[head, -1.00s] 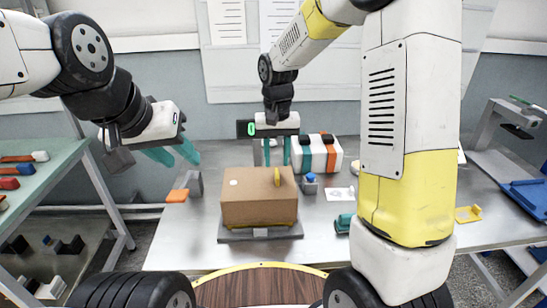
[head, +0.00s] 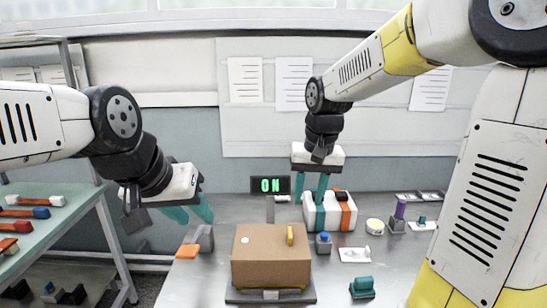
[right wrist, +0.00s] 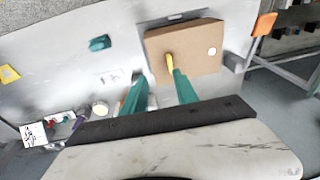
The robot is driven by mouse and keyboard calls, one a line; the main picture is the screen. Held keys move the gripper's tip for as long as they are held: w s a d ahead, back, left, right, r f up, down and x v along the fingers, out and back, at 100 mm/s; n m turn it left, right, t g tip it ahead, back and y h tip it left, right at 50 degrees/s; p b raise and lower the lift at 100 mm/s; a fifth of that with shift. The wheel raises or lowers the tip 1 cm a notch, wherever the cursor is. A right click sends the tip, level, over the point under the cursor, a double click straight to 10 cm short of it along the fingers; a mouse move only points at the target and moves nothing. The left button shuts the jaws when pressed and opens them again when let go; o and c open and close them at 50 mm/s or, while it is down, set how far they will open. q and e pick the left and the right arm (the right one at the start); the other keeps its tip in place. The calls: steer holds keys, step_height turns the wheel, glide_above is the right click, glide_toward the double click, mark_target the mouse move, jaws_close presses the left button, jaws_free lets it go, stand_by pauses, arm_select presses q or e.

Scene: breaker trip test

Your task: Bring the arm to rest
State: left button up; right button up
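A brown box (head: 270,262) stands on a grey base on the table, with an upright yellow lever (head: 290,235) and a small white button on its face. Both box (right wrist: 195,50) and lever (right wrist: 169,62) also show in the right wrist view. A black display (head: 270,185) behind the box reads ON in green. My right gripper (head: 315,190) is raised behind and right of the box, in front of the striped case; its teal fingers are apart and empty (right wrist: 158,78), clear of the lever. My left gripper (head: 190,214) hangs open and empty left of the box.
A white case (head: 342,212) with teal and orange bands stands behind my right gripper. A blue-topped block (head: 323,243), a teal piece (head: 362,288) and an orange-and-grey block (head: 188,250) flank the box. A green shelf (head: 50,215) is at left.

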steer(key=s+d+r+t, duration=0.2)
steer(key=s, duration=0.5)
steer(key=s+d+r+t+y, duration=0.1)
steer(key=s+d+r+t, duration=0.1)
steer(key=s, duration=0.5)
steer(key=shift+s+d+r, duration=0.15)
steer(key=shift+d+r, duration=0.1)
steer(key=shift+d, duration=0.25)
